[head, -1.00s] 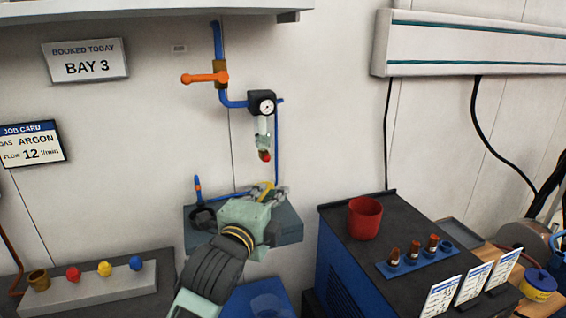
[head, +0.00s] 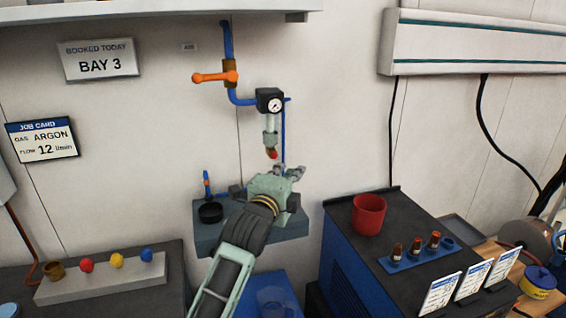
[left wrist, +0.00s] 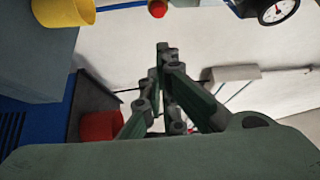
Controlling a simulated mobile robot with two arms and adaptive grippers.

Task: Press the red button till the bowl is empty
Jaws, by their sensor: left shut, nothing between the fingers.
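The red button (head: 273,155) is at the bottom of the clear bowl (head: 269,123), which hangs under a black-bodied gauge (head: 270,101) on the wall. I cannot make out the level in the bowl. My left gripper (head: 289,171) is shut and empty, just below and to the right of the button in the head view. In the left wrist view its fingertips (left wrist: 163,50) meet, and the button (left wrist: 157,8) shows at the top edge, apart from them. A yellow cup (left wrist: 63,12) stands at the upper left there; in the head view my gripper hides it. My right gripper is not in view.
A grey wall shelf (head: 290,228) with a black ring-shaped object (head: 210,212) is under my left arm. An orange valve handle (head: 209,77) sits on the blue pipe above. A red cup (head: 368,215) stands on the blue cabinet. Red, yellow and blue knobs are at left.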

